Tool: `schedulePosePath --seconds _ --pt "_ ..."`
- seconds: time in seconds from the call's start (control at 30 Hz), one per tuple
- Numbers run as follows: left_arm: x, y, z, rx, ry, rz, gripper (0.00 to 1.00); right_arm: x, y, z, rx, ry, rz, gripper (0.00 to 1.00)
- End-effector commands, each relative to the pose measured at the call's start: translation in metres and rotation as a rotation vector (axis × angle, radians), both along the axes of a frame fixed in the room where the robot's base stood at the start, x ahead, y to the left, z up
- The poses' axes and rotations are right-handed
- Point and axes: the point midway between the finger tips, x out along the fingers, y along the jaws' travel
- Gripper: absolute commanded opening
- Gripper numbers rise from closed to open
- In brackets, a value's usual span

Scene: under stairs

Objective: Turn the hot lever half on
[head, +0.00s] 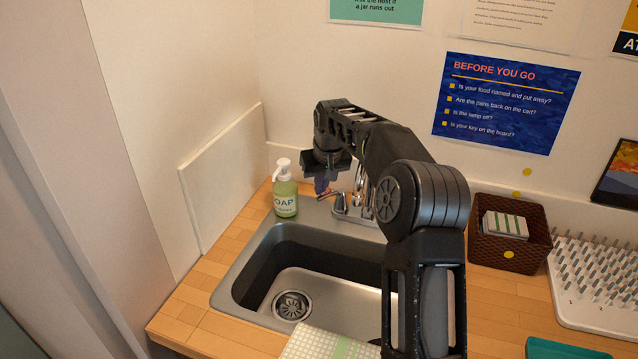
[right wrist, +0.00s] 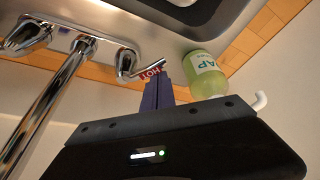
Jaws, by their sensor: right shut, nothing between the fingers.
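The hot lever (right wrist: 150,71) is a chrome handle with a red HOT label, on the sink's chrome faucet (right wrist: 60,93). In the head view the lever (head: 328,196) shows only in part, just right of the soap bottle. My right gripper (right wrist: 163,82) is shut and empty, its bluish-purple fingertips right at the lever's labelled end. In the head view my right gripper (head: 322,188) points down at the lever. I cannot tell whether the fingertips touch it. My arm hides part of the faucet. My left gripper is not in view.
A green soap bottle (head: 285,195) stands close left of the lever. The steel sink (head: 255,240) lies in front, with a striped cloth (head: 325,344) at its near edge. A brown basket (head: 503,253) and a white drying rack (head: 600,310) stand at right. Walls close the back and left.

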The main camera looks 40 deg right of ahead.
Motion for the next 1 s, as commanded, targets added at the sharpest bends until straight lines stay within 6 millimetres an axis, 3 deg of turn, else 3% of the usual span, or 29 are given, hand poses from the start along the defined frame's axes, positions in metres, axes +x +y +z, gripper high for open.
schedulePosePath --seconds 0.27,0.63,1.0 --pt "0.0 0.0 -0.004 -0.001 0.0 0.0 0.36 -0.004 0.001 0.015 -0.001 -0.004 0.0 0.0" --pt "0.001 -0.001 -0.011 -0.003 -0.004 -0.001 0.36 -0.023 0.008 0.067 -0.001 -0.003 0.0 0.0" --pt "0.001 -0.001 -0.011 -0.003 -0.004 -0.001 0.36 -0.025 0.008 0.073 0.0 0.001 0.0 0.0"
